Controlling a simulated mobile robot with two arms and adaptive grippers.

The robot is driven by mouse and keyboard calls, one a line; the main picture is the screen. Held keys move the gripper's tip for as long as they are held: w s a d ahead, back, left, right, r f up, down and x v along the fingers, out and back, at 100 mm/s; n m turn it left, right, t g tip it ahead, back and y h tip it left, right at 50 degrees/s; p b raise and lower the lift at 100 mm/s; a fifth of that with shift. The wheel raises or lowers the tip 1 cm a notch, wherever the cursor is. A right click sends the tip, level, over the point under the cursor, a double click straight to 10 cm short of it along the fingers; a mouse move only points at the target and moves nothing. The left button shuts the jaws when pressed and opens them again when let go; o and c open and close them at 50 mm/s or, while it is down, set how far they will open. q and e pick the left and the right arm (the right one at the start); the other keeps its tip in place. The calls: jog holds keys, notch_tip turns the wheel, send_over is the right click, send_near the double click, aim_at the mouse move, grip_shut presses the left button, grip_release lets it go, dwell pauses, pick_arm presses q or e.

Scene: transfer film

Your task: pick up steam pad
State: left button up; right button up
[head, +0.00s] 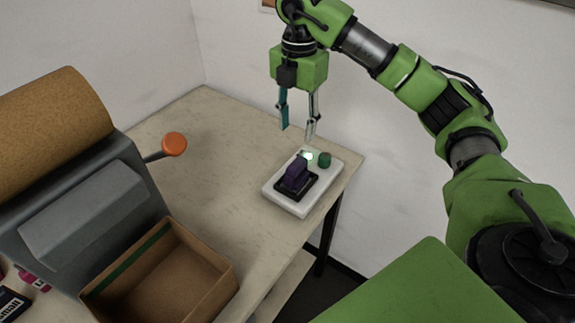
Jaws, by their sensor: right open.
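A steam pad is not plainly identifiable by name; the likeliest thing is the purple block (295,174) on a black pad (298,187), set on a white base (322,195) near the table's right edge. A dark green knob (324,159) and a small glowing light (307,155) are at the back of the base. My right gripper (298,132) points down above and just behind the base, its two fingers apart and empty. My left gripper is not in view.
A grey machine (85,225) with a brown roll (50,115) and an orange-knobbed lever (173,144) stands at the left. An open cardboard box (205,265) is in front of it. The table (225,140) is clear between machine and base. Walls stand behind.

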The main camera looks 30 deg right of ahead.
send_over(297, 163)
jog(key=f, duration=0.3)
jog(key=s+f, duration=0.1)
jog(key=f, duration=0.1)
jog(key=shift+f, duration=0.2)
jog(key=shift+w+f, duration=0.2)
jog(key=shift+f, duration=0.35)
jog(key=shift+w+f, duration=0.15)
jog(key=shift+f, duration=0.35)
jog(key=shift+f+p, duration=0.85)
jog(key=shift+f, duration=0.1)
notch_tip(297, 163, down, 3)
jog(key=shift+w+r+p, duration=0.1)
jog(key=shift+r+p, duration=0.1)
jog(key=shift+p, duration=0.2)
jog(key=shift+f, duration=0.45)
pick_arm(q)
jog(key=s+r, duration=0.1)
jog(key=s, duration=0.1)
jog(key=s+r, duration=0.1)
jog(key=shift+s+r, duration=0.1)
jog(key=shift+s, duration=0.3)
pick_arm(e)
grip_shut()
